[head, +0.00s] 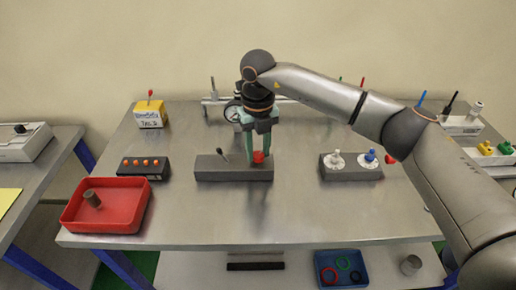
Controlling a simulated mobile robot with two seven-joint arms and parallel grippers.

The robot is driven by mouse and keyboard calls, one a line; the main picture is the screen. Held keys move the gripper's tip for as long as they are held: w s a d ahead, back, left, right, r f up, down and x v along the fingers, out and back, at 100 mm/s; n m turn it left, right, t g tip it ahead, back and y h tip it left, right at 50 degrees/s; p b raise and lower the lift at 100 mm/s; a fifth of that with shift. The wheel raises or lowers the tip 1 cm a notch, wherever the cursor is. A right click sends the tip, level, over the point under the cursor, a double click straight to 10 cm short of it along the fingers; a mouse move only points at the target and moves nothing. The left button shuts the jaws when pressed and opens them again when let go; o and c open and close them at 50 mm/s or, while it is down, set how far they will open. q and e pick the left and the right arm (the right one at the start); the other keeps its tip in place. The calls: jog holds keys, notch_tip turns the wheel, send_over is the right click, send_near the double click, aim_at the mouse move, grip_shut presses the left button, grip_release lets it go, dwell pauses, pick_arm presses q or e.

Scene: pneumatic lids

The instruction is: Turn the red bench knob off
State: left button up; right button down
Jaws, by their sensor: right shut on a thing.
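The red bench knob (259,157) sits on top of a dark grey block (232,174) in the middle of the metal bench. My right gripper (260,153) reaches down from above with its green fingers on either side of the knob, shut on it. The fingers hide part of the knob, and I cannot tell which way it is turned. My left gripper is not in the head view.
A small lever (222,155) stands on the same block, left of my fingers. A block with white and blue knobs (351,173) stands to the right. A yellow box (149,114) is at the back left.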

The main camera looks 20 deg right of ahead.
aim_at(258, 154)
jog(key=shift+m, duration=0.3)
jog(key=c, duration=0.5)
grip_release()
notch_tip(258, 154, up, 13)
jog(key=shift+f+b, duration=0.2)
jog(key=shift+b, duration=0.3)
